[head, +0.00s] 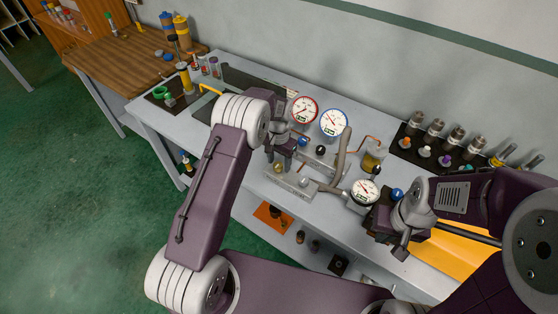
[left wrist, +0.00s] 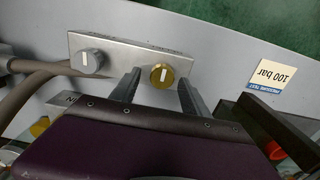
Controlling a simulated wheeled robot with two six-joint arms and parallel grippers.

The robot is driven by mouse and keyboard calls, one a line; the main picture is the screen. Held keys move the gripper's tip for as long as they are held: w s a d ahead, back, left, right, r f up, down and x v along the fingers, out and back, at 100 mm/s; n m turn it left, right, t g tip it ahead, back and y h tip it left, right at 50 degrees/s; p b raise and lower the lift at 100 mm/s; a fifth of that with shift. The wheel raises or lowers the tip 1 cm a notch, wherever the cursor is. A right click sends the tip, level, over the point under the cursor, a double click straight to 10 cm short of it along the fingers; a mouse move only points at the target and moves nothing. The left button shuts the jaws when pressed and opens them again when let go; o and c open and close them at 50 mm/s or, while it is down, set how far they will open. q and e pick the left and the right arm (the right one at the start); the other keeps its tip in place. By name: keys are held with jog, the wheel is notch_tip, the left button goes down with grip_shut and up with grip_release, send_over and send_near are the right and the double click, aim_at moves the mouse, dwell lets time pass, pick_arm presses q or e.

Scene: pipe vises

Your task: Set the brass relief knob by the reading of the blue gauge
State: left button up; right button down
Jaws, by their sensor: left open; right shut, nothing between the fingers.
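The brass relief knob (left wrist: 162,76) sits on a grey metal plate (left wrist: 120,52) in the left wrist view. Its white mark runs nearly vertical in that picture. My left gripper (left wrist: 157,95) is open, its fingers on either side of the knob with gaps visible; contact is not clear. In the head view my left gripper (head: 280,168) points down at the plate's left end. The blue gauge (head: 333,123) stands at the back of the bench, its needle towards the upper left; its number is too small to read. My right gripper (head: 402,250) is shut and empty at the right.
A grey knob (left wrist: 88,60) shares the plate. A red gauge (head: 304,110) stands beside the blue one, and a smaller gauge (head: 365,191) is nearer. A "100 bar" card (left wrist: 272,77) lies near the plate. Hoses and several fittings (head: 435,131) crowd the bench.

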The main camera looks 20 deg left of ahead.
pick_arm(q)
jog(key=shift+f, duration=0.15)
jog(key=shift+a, duration=0.2)
jog(key=shift+d, duration=0.1)
grip_shut()
jog(key=shift+n, duration=0.3)
jog(key=n, duration=0.5)
jog(key=shift+w+n, duration=0.15)
jog(key=shift+n, duration=0.15)
jog(key=n, duration=0.5)
jog(key=shift+a, duration=0.2)
jog(key=shift+n, duration=0.4)
